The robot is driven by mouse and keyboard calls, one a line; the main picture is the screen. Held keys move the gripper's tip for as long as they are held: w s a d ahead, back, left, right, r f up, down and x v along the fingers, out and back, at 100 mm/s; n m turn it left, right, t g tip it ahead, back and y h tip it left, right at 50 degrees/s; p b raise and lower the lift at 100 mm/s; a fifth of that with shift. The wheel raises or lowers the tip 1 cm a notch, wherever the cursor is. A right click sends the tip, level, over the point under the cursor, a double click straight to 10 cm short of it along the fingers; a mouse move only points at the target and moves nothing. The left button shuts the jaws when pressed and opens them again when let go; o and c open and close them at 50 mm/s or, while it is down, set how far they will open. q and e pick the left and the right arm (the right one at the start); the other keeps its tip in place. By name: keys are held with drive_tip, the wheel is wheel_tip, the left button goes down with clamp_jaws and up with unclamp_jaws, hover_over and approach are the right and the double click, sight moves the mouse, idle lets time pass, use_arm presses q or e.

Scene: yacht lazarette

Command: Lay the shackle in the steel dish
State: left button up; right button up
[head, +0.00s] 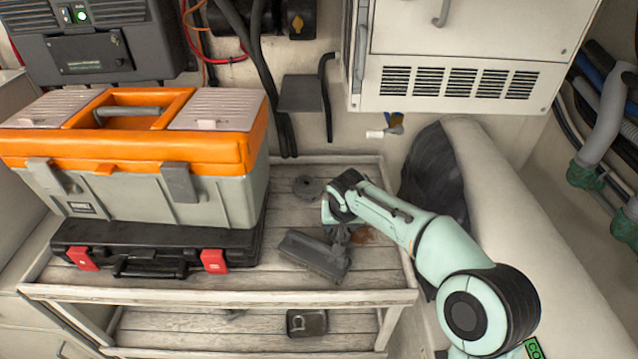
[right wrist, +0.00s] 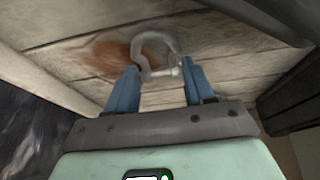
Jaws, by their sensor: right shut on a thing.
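In the right wrist view the grey U-shaped shackle (right wrist: 153,55) sits between the blue fingertips of my right gripper (right wrist: 160,85), which is shut on it. Wooden planks with a rust-brown stain lie behind it. In the head view my right gripper (head: 342,234) is low over the upper wooden shelf, and the shackle is too small or hidden to make out there. A small dark, square metal dish (head: 307,323) with a rounded rim is on the lower shelf, left of and nearer than the gripper. My left gripper is not in view.
A grey-orange toolbox (head: 130,150) stands on a black case (head: 150,250) at the shelf's left. A dark grey block-like object (head: 315,256) and a round grey disc (head: 307,188) lie near my gripper. The upper shelf's raised front rail (head: 220,294) overhangs the lower shelf.

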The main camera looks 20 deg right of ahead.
drive_tip(key=shift+f, duration=0.2)
drive_tip(key=o, duration=1.2)
drive_tip(key=shift+r, duration=0.2)
